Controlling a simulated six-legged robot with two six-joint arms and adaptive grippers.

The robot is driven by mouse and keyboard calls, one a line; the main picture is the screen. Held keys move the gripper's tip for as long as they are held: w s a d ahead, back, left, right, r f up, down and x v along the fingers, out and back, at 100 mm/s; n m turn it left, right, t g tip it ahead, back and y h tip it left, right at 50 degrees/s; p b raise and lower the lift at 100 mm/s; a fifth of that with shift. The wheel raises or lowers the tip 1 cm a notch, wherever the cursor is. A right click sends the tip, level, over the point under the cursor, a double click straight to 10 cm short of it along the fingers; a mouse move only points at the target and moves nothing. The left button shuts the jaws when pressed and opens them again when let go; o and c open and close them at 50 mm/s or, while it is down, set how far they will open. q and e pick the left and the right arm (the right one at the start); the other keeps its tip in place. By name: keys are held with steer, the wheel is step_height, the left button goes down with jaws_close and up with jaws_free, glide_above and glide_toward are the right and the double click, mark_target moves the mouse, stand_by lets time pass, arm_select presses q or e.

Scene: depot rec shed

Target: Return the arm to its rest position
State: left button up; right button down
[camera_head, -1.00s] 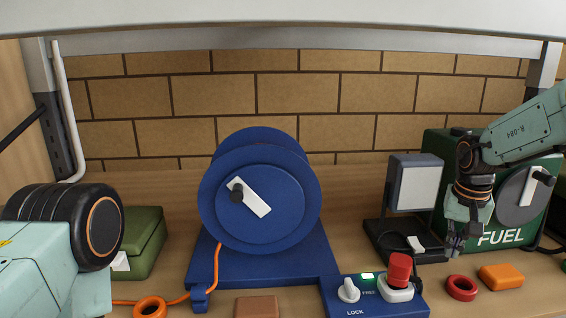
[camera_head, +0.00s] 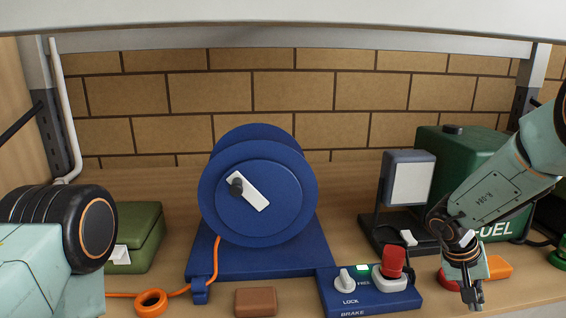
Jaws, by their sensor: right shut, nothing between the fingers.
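My right gripper (camera_head: 472,296) hangs at the lower right, pointing down, shut and empty. It is to the right of the blue brake box (camera_head: 337,296) and in front of the green fuel can (camera_head: 458,158). My right arm covers part of the can and its lettering. My left arm shows at the lower left edge; its gripper is out of the picture. The blue reel (camera_head: 262,222) with a white crank stands on its blue base in the middle, apart from both arms.
A red-capped switch (camera_head: 392,262) and a white knob (camera_head: 345,279) are on the brake box. A red ring (camera_head: 447,284) and an orange block (camera_head: 497,267) are partly behind my right gripper. A lamp panel (camera_head: 408,180), green case (camera_head: 139,232), orange ring (camera_head: 150,302) and brown block (camera_head: 256,302) share the bench.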

steer(key=s+a+f+n+t+h, duration=0.2)
steer(key=s+a+f+n+t, duration=0.15)
steer(key=s+f, duration=0.95)
steer(key=s+a+f+n+g+y, duration=0.1)
steer(key=s+a+f+y, duration=0.25)
steer(key=s+a, duration=0.5)
steer(key=s+a+f+n+g+y, duration=0.1)
steer(key=s+a+f+g+y, duration=0.25)
steer(key=s, duration=0.75)
step_height(320, 180, down, 12)
steer(key=a+t+b, duration=0.1)
steer(key=b, duration=1.1)
steer(key=shift+s+a+r+t, duration=0.15)
steer(key=shift+a+r+t, duration=0.1)
steer(key=shift+a+t, duration=0.1)
steer(key=shift+m, duration=0.25)
steer(key=shift+a, duration=0.1)
